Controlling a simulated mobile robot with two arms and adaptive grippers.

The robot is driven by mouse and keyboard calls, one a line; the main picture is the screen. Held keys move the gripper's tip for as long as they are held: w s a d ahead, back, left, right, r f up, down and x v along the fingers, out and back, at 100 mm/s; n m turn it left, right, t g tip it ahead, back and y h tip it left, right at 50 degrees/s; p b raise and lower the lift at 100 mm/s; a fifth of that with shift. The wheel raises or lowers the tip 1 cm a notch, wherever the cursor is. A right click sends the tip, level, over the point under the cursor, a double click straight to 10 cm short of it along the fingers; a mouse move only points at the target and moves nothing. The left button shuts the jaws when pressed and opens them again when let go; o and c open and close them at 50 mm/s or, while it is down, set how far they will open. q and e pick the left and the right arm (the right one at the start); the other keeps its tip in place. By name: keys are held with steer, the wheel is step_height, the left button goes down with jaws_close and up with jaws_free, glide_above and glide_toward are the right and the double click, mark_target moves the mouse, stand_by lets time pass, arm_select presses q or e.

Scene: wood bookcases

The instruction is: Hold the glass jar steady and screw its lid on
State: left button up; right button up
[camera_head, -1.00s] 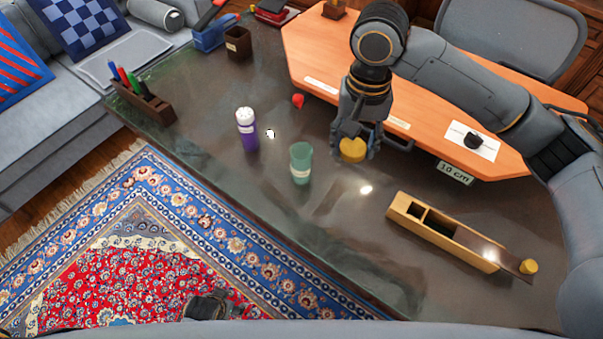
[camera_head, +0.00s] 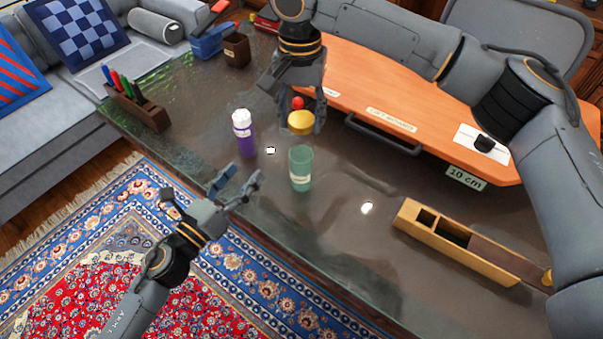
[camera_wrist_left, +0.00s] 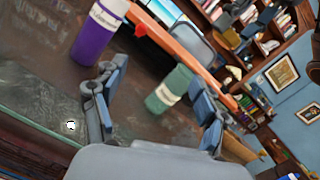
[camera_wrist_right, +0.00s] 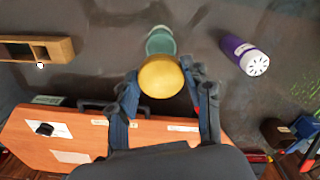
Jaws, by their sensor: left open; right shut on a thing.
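The green glass jar (camera_head: 301,170) stands upright and open on the dark tabletop, with a pale label on its front. My right gripper (camera_head: 305,108) is shut on the yellow lid (camera_head: 301,122) and holds it above and a little behind the jar. In the right wrist view the lid (camera_wrist_right: 160,76) overlaps the near part of the jar (camera_wrist_right: 160,40). My left gripper (camera_head: 238,188) is open and empty, to the left and front of the jar, apart from it. In the left wrist view the jar (camera_wrist_left: 168,90) appears between the open fingers, further off.
A purple bottle with a white cap (camera_head: 244,135) stands just left of the jar. A wooden box with a sliding lid (camera_head: 470,245) lies to the right. An orange board (camera_head: 400,110) is behind. A pen holder (camera_head: 140,105) stands at the far left.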

mark_target(292, 172)
arm_select(q)
steer(key=d+f+m+g+h, duration=0.1)
steer(key=m, duration=0.1)
steer(key=s+d+f+m+g+h, duration=0.1)
steer(key=m, duration=0.2)
steer(key=s+d+f+m+g+h, duration=0.1)
steer(key=m+g, duration=0.1)
steer(key=m, duration=0.1)
steer(key=shift+s+d, duration=0.2)
steer(key=x, duration=1.2)
steer(key=shift+c, duration=0.4)
jaws_close()
arm_select(e)
steer(key=shift+f, duration=2.5)
